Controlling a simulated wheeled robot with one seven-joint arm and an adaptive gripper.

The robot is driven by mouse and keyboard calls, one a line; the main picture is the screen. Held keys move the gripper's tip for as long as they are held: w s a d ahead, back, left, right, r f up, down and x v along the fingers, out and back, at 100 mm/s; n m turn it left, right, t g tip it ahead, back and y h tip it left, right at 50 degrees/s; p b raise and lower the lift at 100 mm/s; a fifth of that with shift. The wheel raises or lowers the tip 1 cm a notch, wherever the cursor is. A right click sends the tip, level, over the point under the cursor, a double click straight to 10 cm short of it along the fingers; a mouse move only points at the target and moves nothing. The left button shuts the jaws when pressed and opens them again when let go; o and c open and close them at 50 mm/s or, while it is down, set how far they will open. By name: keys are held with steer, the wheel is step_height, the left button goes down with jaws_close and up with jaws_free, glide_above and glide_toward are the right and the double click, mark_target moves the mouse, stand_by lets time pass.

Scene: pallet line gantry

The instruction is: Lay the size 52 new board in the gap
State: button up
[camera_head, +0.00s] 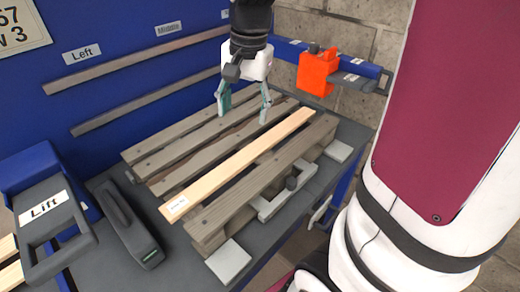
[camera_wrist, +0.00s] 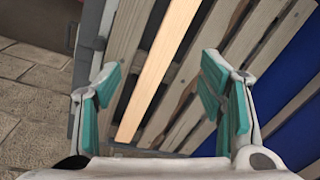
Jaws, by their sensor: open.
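A pale new board (camera_head: 238,164) with a small white label at its near end lies lengthwise on the weathered grey pallet (camera_head: 205,135), among its older slats. The label's text is too small to read. The board also shows in the wrist view (camera_wrist: 158,65), running between the fingers, with dark gaps beside it. My gripper (camera_head: 243,112) is open and empty, over the far part of the pallet. Its teal-padded fingers (camera_wrist: 163,98) stand wide apart and do not clasp the board. I cannot tell whether the board sits fully down in the gap.
An orange block (camera_head: 317,73) sits on the blue rail at the back right. A dark handled tool (camera_head: 126,222) and a grey "Lift" handle (camera_head: 52,213) are at the left.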

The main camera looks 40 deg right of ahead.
steer(key=s+a+r+n+t, duration=0.1)
steer(key=s+a+n, duration=0.3)
steer(key=s, duration=0.4)
steer(key=s+a+r+n+t, duration=0.1)
steer(key=s+a+r+n, duration=0.1)
steer(key=s+a+n, duration=0.2)
steer(key=s+n, duration=0.3)
steer(key=s, duration=0.2)
steer(key=shift+s+t+h, duration=0.15)
steer(key=shift+t+h, duration=0.15)
steer(key=shift+r, duration=0.1)
steer(key=shift+s+r+p, duration=0.1)
steer(key=shift+r+p, duration=0.45)
steer(key=shift+r, duration=0.1)
